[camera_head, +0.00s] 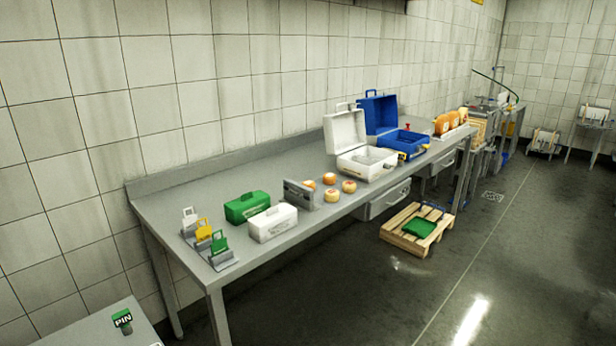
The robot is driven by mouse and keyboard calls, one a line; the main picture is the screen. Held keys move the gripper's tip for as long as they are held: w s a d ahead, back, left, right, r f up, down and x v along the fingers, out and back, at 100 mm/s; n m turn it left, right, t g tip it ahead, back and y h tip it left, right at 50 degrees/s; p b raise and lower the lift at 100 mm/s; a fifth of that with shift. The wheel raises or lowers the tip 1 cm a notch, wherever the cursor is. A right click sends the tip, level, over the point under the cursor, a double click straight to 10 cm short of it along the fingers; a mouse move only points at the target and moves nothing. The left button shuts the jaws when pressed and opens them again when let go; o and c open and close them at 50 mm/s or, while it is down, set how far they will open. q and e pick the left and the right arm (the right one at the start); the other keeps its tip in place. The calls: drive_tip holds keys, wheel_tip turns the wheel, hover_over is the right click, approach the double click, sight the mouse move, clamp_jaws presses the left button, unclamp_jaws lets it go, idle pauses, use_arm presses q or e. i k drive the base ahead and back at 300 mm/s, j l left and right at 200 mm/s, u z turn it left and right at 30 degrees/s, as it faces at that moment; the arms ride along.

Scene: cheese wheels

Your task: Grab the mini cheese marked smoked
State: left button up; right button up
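Several mini cheeses sit in a small cluster on the metal table. Two are orange, one at the back left (309,184) and one at the back (329,178). Two are paler with a reddish mark on top, one at the front (332,196) and one at the right (349,186). Any labels on them are too small to read, so I cannot tell which is marked smoked. Neither of my grippers is in view.
A grey upright plate (299,194) stands left of the cheeses. An open white case (367,165) and an open blue case (405,146) stand to their right. Green (246,207) and white (272,224) boxes stand left.

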sight(311, 184)
drive_tip(key=i, duration=0.3)
drive_tip(key=i+l+u, duration=0.15)
drive_tip(key=l, duration=0.2)
drive_tip(key=i+l+u, duration=0.15)
drive_tip(key=l, duration=0.25)
drive_tip(key=i+l+u, duration=0.15)
drive_tip(key=i+l, duration=0.15)
drive_tip(key=l, duration=0.1)
